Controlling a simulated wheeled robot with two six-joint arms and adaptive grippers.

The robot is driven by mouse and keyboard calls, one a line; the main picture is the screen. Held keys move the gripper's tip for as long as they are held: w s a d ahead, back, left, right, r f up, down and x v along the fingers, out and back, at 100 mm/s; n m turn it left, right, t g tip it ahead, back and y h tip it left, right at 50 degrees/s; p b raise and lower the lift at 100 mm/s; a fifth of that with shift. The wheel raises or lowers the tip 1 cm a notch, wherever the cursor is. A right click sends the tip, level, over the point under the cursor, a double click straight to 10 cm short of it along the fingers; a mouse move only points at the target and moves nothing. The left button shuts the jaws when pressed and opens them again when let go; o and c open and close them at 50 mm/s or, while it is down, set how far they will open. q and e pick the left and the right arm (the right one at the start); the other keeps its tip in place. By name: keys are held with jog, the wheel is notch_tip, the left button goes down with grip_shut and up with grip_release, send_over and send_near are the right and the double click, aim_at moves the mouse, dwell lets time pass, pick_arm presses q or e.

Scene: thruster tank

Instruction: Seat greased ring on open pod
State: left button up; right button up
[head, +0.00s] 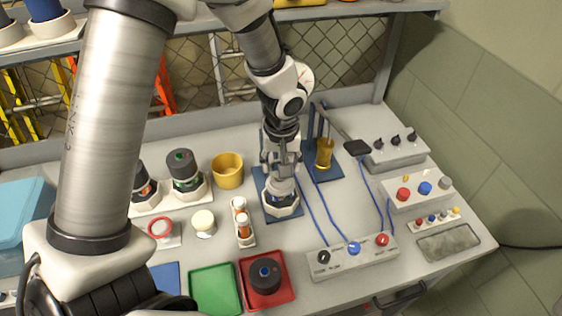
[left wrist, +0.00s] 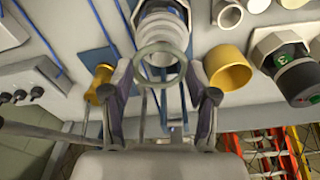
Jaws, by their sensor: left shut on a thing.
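My left gripper (head: 281,162) points down over the open pod (head: 284,208), a white octagonal body with a dark blue band on a blue mat (head: 258,181). In the left wrist view my left gripper (left wrist: 160,92) is shut on a pale grey-green ring (left wrist: 139,64), held at the fingertips. The open pod (left wrist: 163,8) lies just beyond the ring there, and the ring overlaps its near part in the picture. I cannot tell whether ring and pod touch. The ring is not clear in the head view. My right gripper is not in view.
A yellow cup (head: 227,171) and a black-capped pod (head: 183,170) stand left of the open pod. A bottle rack (head: 246,243) is close beside it. A blue stand (head: 333,170) and cables are to its right. A red tray (head: 287,292) holds a dark cap (head: 265,274).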

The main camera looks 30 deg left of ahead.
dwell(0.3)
pick_arm(q)
jog(key=shift+s+b, duration=0.1)
jog(key=shift+b, duration=0.25)
jog(key=shift+f+b, duration=1.45)
jog(key=shift+b, duration=0.1)
dwell(0.9)
dwell(0.3)
jog(key=o, duration=0.9)
jog(key=r, duration=0.4)
jog(key=s+r, duration=0.1)
jog(key=r, duration=0.7)
jog(key=shift+s+d, duration=0.15)
jog(key=shift+d, duration=0.25)
